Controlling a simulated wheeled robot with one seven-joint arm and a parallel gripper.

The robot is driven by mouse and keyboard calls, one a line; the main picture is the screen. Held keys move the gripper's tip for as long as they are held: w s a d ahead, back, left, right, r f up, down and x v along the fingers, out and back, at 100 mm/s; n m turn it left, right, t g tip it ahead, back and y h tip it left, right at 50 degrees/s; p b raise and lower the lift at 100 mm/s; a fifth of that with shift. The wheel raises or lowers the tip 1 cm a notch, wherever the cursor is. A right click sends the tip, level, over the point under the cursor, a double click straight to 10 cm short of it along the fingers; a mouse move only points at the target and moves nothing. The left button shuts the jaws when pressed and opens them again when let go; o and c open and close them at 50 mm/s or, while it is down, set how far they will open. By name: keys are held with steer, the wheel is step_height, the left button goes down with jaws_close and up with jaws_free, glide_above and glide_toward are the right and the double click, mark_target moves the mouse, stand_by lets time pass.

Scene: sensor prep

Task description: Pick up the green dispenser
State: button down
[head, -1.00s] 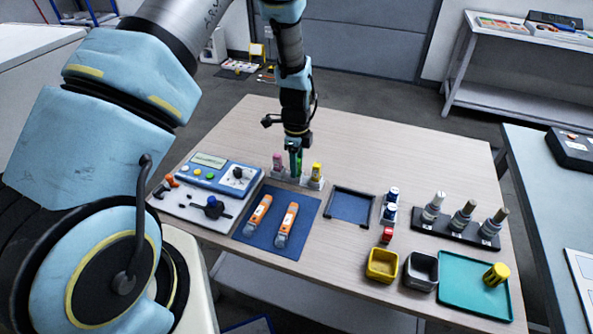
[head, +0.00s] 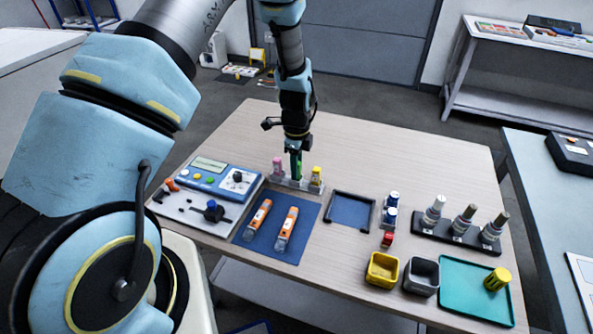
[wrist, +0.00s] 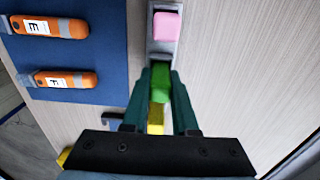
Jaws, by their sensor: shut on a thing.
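The green dispenser (wrist: 160,84) is in the middle slot of a pale narrow rack, between a pink-topped dispenser (wrist: 166,27) and a yellow-topped one (wrist: 155,122) in the wrist view. My gripper (wrist: 160,75) points down over it, with one dark teal finger on each side, shut on it. In the head view my gripper (head: 296,163) is at the rack (head: 297,185) near the far side of the wooden table. The green dispenser (head: 298,168) is mostly hidden by the fingers there. I cannot tell whether its base touches the rack.
The pink (head: 278,166) and yellow (head: 316,175) dispensers stand close on either side. A blue mat (head: 262,237) with two orange devices lies in front. A blue-and-white device (head: 209,177) is at the left. A dark-framed tray (head: 350,210) is to the right. The table behind the rack is clear.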

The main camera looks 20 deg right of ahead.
step_height(320, 180, up, 10)
steer(key=b, duration=0.3)
steer(key=shift+f, duration=0.2)
steer(key=c, duration=1.2)
jaws_free()
jaws_close()
